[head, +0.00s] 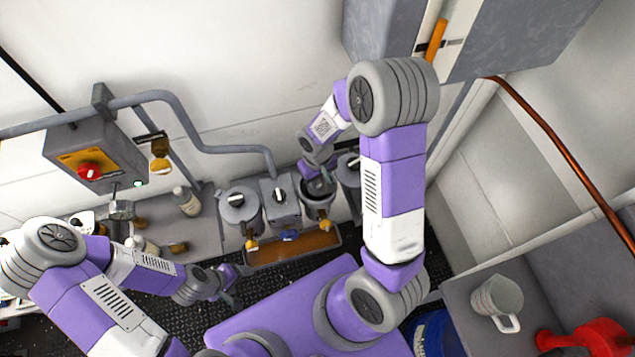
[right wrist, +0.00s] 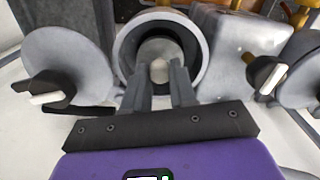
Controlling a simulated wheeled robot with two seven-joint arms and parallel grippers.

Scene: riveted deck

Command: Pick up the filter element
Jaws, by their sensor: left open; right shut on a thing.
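The filter element (right wrist: 160,48), a pale grey cylinder with a small knob on its near end, sits inside an open round housing (right wrist: 124,52) in the right wrist view. My right gripper (right wrist: 158,72) reaches into the housing mouth, its two fingers shut on the element's knob. In the head view my right gripper (head: 319,176) is over the open housing (head: 316,211), and the filter element is hard to make out there. My left gripper (head: 238,281) is open and empty, low over the dark deck left of the drip tray.
Lidded housings stand on both sides, the left one (head: 239,207) with a grey block (head: 280,204) beside it. An orange-brown tray (head: 292,250) lies in front. A bottle (head: 186,201) stands on the left bench. A metal jug (head: 497,297) and a red can (head: 590,338) are at right.

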